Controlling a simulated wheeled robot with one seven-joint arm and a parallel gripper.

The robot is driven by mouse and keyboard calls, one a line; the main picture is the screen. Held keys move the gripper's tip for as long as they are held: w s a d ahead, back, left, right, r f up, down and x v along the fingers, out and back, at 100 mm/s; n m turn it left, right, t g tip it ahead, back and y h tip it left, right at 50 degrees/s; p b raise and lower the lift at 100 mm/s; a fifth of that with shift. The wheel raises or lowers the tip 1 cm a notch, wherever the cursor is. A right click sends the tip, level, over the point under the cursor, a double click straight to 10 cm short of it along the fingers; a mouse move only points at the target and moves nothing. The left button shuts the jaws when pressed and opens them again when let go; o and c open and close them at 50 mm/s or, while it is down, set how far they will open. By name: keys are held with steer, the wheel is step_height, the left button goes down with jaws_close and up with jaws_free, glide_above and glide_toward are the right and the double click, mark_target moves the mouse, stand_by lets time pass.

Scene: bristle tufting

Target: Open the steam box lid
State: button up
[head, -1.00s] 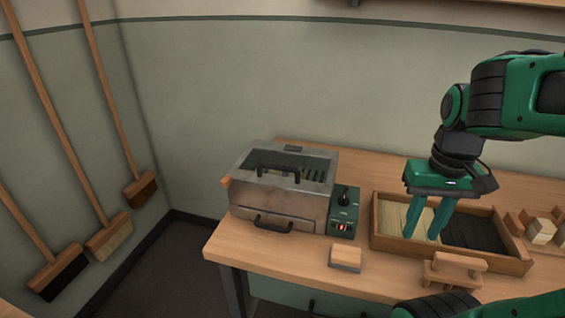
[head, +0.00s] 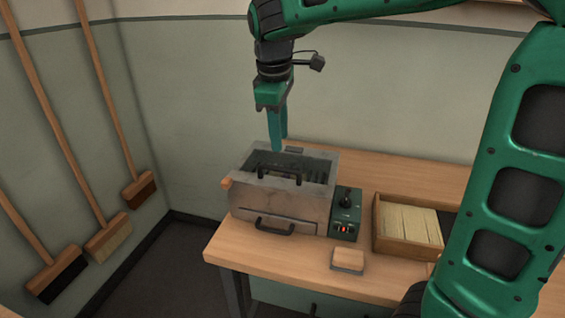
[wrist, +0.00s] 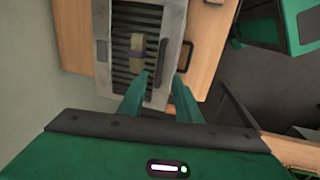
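The steam box (head: 278,207) is a grey metal box on the bench. Its lid (head: 313,155) lies shut, with a dark window and a black bar handle (head: 278,174) near the front edge. In the wrist view the lid handle (wrist: 161,58) lies just beyond my fingertips. Slats and a pale block show through the window there. My gripper (head: 277,147) points down above the lid, appearing over its back part in the head view. In the wrist view my gripper (wrist: 163,80) has its two fingers apart with nothing between them.
A second black handle (head: 274,225) is on the box's front. A green control box (head: 345,212) with a knob and red display stands right of it. A small block (head: 348,260) lies in front. A wooden tray (head: 390,246) of bristles is farther right, partly behind my arm.

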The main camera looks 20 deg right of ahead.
mark_target(282, 168)
steer(key=f, duration=0.3)
steer(key=w+f, duration=0.1)
steer(key=f, duration=0.2)
steer(key=d+f, duration=0.1)
steer(key=f, duration=0.2)
steer(key=shift+w+d+f, duration=0.1)
steer(key=shift+w+f, duration=0.1)
steer(key=shift+f, duration=0.05)
steer(key=shift+c, duration=0.3)
